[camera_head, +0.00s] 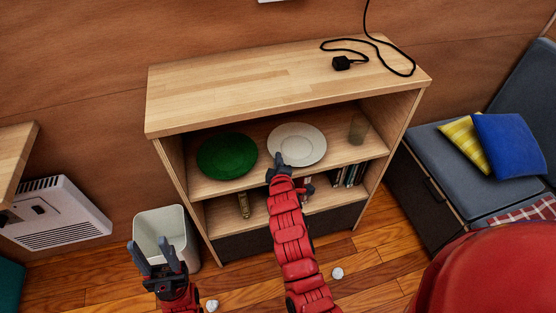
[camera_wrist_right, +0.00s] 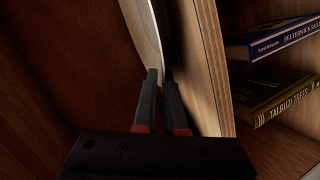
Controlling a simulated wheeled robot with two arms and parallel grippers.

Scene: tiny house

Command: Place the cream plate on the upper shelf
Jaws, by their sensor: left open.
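The cream plate (camera_head: 298,141) lies over the upper shelf (camera_head: 232,192), right of a green plate (camera_head: 227,156). My right gripper (camera_head: 278,161) reaches in from the front and meets the cream plate's near left rim. In the right wrist view the right gripper (camera_wrist_right: 161,78) has its fingers close together around the edge of the cream plate (camera_wrist_right: 143,30). The plate runs alongside the shelf board (camera_wrist_right: 205,70); whether it rests fully on it I cannot tell. My left gripper (camera_head: 154,252) is open and empty, in front of a white bin.
A glass (camera_head: 358,129) stands right of the cream plate. Books (camera_head: 349,174) are on the lower shelf. A black cable (camera_head: 342,63) lies on the cabinet top. The white bin (camera_head: 180,217) stands on the floor at left. A bench with cushions (camera_head: 508,146) is at right.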

